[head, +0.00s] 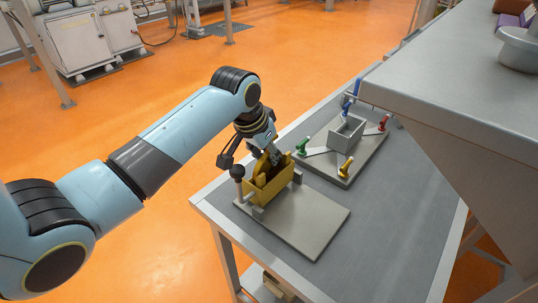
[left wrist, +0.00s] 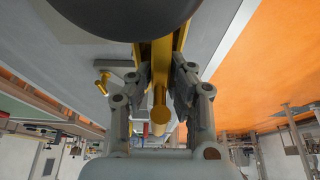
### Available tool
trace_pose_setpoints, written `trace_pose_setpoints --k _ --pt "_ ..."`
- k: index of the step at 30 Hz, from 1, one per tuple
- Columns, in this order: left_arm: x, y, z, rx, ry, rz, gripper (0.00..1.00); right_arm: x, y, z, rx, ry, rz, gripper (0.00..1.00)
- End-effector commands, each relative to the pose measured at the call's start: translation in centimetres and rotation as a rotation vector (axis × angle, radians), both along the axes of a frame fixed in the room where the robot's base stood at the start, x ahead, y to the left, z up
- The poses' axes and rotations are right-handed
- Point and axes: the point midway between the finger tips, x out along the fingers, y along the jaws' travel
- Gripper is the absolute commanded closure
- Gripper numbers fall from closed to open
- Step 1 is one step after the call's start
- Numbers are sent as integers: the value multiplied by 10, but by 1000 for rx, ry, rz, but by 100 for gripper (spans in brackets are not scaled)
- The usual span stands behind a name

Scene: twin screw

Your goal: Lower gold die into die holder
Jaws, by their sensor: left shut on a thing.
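The gold die (head: 282,183) is a yellow-gold, box-like block at the near grey plate, between grey side parts. My left gripper (head: 272,155) reaches down to its top from the upper left and is shut on it. In the left wrist view, my left gripper's fingers (left wrist: 168,92) stand on either side of a gold bar (left wrist: 159,105) with a round end. The near holder's grey base plate (head: 310,222) lies flat on the table. Whether the die's underside rests in the holder is hidden. My right gripper is not in view.
A second grey fixture (head: 345,133) stands behind, with green (head: 302,147), yellow (head: 346,167) and red (head: 383,122) handles. A raised grey counter (head: 460,75) overhangs at right. The front table (head: 385,235) is clear.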

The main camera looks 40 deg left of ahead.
Motion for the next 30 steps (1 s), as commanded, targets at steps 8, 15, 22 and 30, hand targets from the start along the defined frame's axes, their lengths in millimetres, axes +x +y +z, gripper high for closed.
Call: trace_pose_setpoints --k 8,15,22,30 --pt "2 0 12 0 -4 -1 100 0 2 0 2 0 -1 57" --pt "1 0 27 0 -5 0 100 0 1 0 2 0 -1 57" --pt "1 1 42 1 -4 0 100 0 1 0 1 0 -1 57" --pt "2 1 59 1 -5 -1 100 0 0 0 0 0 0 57"
